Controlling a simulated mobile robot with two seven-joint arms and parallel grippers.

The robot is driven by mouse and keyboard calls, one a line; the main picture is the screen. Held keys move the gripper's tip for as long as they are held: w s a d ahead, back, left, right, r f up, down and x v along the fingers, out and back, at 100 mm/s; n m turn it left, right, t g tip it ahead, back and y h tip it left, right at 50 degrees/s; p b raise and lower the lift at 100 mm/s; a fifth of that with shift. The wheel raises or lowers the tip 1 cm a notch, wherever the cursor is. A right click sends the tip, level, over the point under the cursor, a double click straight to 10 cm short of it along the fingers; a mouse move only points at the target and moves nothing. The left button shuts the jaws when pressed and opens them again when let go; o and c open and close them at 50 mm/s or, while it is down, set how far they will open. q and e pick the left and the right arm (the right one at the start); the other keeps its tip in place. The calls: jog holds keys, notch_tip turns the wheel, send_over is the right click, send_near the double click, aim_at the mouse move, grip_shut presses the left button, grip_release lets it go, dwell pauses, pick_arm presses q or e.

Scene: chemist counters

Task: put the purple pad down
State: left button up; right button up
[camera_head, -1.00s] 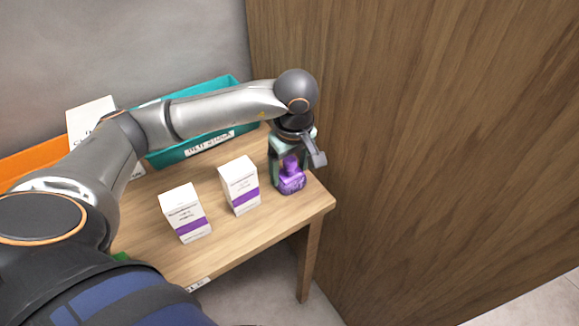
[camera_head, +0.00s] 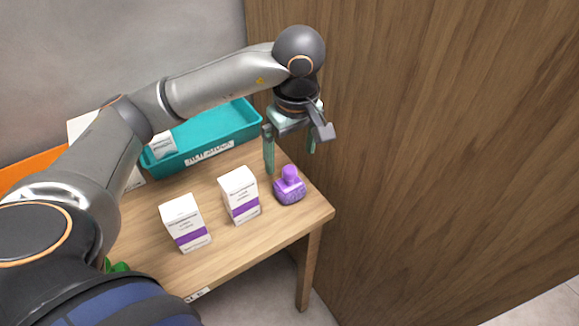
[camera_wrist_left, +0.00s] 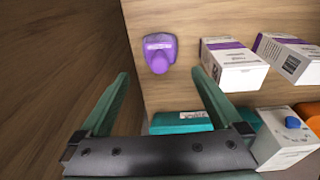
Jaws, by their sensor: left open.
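The purple pad (camera_head: 289,188) is a small purple block with a narrower knob on top. It stands on the wooden table near its right corner, beside a white box. It also shows in the left wrist view (camera_wrist_left: 159,52), beyond the fingertips. My left gripper (camera_head: 290,160) is open and empty, above and just behind the pad, with its green fingers apart. In the left wrist view its two fingers (camera_wrist_left: 160,85) are spread wide, with nothing between them. My right gripper is not in view.
Two white boxes with purple bands (camera_head: 240,196) (camera_head: 185,223) stand left of the pad. A teal bin (camera_head: 225,125) is at the back of the table, and an orange bin (camera_head: 30,168) is farther left. A tall wooden panel (camera_head: 430,150) rises close on the right.

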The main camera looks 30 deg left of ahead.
aim_at(291, 179)
pick_arm(q)
jog(key=shift+s+d+r+p, duration=0.15)
jog(key=shift+r+p, duration=0.15)
jog(key=shift+r, duration=1.4)
jog(key=shift+f, duration=0.1)
